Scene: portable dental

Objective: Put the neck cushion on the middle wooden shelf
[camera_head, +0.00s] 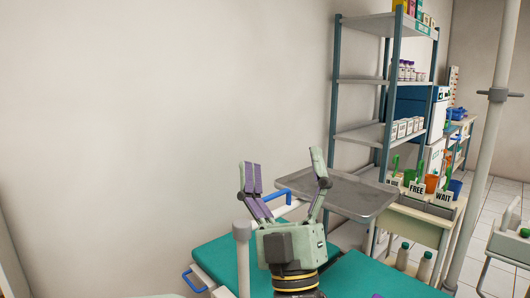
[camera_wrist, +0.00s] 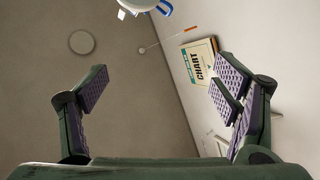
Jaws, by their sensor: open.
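My gripper (camera_head: 286,178) is raised above a teal padded chair or couch (camera_head: 228,252). Its two fingers stand wide apart with nothing between them. In the wrist view the open gripper (camera_wrist: 165,95) also shows empty, its purple pads facing inward. I cannot make out a neck cushion in either view. No wooden shelf can be made out; the tall rack (camera_head: 372,132) at the right has grey shelves and teal posts.
A grey metal tray (camera_head: 345,190) lies just behind and right of my gripper. A pale pole (camera_head: 488,120) stands at the right. Labelled pots (camera_head: 418,188) stand on a cabinet. A CHART folder (camera_wrist: 200,62) shows in the wrist view. The left wall is bare.

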